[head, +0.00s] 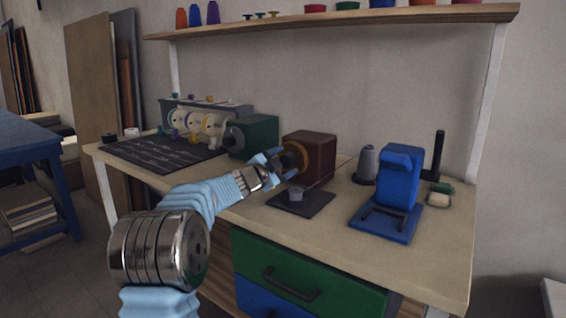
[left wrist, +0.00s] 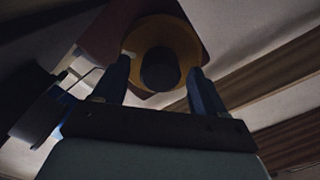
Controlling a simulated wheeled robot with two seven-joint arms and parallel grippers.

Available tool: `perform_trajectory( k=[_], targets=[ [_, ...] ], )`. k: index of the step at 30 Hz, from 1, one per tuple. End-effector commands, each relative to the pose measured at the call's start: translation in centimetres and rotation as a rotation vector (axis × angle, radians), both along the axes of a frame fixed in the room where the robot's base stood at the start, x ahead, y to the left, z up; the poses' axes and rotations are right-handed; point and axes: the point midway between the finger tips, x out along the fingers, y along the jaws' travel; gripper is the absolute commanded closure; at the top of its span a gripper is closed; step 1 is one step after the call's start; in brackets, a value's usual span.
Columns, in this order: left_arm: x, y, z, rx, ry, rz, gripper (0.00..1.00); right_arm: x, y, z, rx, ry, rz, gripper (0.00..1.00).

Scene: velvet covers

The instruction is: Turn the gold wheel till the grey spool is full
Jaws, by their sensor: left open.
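The gold wheel (head: 297,154) is on the left face of a brown box (head: 318,158) on the workbench. My left gripper (head: 277,163) is at the wheel, with its fingers apart. In the left wrist view the gold wheel (left wrist: 178,34) with its dark round hub (left wrist: 160,70) shows between and beyond the two open fingers (left wrist: 159,78). I cannot tell whether the fingers touch it. A small grey piece (head: 296,193), perhaps the grey spool, is on a dark plate in front of the box. How much is wound on it is too small to tell. My right gripper is out of view.
A grey cone (head: 366,164) and a blue stand (head: 398,180) are right of the box. A green box (head: 257,136) and a machine with pale discs (head: 212,125) are to the left. A shelf (head: 340,21) with spools runs above.

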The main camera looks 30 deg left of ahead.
Motion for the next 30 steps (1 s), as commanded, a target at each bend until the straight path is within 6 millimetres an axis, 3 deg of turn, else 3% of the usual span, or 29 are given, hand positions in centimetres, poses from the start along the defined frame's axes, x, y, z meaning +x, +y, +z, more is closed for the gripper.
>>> perform_trajectory(
  k=[7, 18, 30],
  targets=[
    [0.05, 0.03, -0.01, 0.000, -0.001, 0.001, 0.28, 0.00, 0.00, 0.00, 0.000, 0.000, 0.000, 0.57],
    [0.04, 0.03, -0.01, 0.001, 0.000, 0.000, 0.84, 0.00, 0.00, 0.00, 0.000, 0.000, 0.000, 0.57],
    [0.02, 0.10, -0.17, 0.083, -0.005, 0.002, 0.84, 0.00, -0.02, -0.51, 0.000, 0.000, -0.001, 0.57]
  ],
)
